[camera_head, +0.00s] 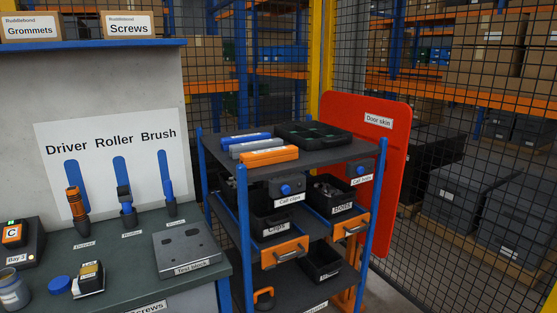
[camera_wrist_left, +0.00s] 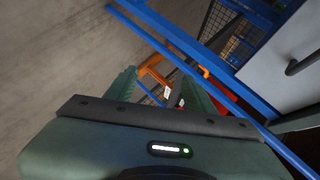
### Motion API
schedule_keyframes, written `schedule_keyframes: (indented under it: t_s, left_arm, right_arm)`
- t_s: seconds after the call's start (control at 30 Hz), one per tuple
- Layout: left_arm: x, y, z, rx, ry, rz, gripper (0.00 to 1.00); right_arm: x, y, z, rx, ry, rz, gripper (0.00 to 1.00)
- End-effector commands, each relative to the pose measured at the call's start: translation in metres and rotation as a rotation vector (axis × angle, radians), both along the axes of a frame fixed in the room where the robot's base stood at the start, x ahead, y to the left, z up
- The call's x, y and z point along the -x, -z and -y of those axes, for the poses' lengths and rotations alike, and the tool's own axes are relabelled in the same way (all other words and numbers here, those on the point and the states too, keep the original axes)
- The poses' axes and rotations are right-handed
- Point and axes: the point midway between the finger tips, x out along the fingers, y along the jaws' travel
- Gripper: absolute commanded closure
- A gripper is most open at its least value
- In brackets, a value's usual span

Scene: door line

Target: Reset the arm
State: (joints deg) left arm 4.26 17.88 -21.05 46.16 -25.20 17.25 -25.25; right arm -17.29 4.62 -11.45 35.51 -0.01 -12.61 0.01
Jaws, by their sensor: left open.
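My left gripper (camera_wrist_left: 158,77) shows only in the left wrist view. Its two green fingers stand apart beyond the dark green gripper body, which has a small lit indicator. I see nothing held between the fingers; an orange frame (camera_wrist_left: 155,72) and small white labels show in the background past them. Neither arm shows in the head view, and my right gripper is in no view.
A cart (camera_head: 318,166) with tools and bins stands beside the workbench (camera_head: 125,252). The bench holds a test block (camera_head: 185,250) and several tools. A red door skin panel (camera_head: 392,150) and mesh fence (camera_head: 450,90) stand behind. Blue bars (camera_wrist_left: 185,55) cross the wrist view.

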Motion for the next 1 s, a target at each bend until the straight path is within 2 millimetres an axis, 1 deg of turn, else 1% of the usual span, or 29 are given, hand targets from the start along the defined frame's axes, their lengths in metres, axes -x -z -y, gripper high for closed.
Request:
schedule_keyframes:
  t_s: [0.03,0.07,0.1,0.17,0.2,0.27,0.3,0.37,0.4,0.47,0.5,0.6,0.7,1.0]
  left_arm:
    - [0.032,0.029,-0.002,0.052,-0.094,-0.094,0.46]
    - [0.049,0.043,-0.005,0.081,-0.152,-0.146,0.46]
    - [0.073,0.062,-0.007,0.120,-0.228,-0.215,0.46]
    - [0.111,0.088,-0.009,0.168,-0.340,-0.315,0.46]
    - [0.138,0.104,-0.010,0.199,-0.412,-0.380,0.46]
    - [0.179,0.126,-0.009,0.240,-0.522,-0.475,0.46]
    - [0.207,0.138,-0.008,0.264,-0.593,-0.535,0.46]
    - [0.249,0.154,-0.004,0.298,-0.696,-0.624,0.46]
    - [0.276,0.163,-0.002,0.317,-0.763,-0.679,0.46]
    - [0.314,0.174,0.003,0.339,-0.855,-0.755,0.46]
    - [0.338,0.179,0.006,0.351,-0.909,-0.800,0.46]
    - [0.383,0.186,0.014,0.373,-1.019,-0.886,0.46]
    - [0.409,0.189,0.019,0.383,-1.081,-0.933,0.46]
    - [0.409,0.189,0.019,0.383,-1.081,-0.933,0.46]
  right_arm:
    - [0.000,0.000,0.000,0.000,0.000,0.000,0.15]
    - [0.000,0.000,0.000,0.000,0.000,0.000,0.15]
    - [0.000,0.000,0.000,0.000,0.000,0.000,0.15]
    - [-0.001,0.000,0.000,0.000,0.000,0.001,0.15]
    - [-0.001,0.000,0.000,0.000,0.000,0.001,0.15]
    - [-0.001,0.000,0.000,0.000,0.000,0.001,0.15]
    - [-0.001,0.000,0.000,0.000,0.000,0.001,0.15]
    - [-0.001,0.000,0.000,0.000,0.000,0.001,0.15]
    - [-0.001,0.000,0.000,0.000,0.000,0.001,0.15]
    - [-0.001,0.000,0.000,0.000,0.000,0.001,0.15]
    - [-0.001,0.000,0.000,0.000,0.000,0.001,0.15]
    - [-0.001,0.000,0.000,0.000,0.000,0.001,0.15]
    - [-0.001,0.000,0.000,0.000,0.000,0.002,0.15]
    - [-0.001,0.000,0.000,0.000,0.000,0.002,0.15]
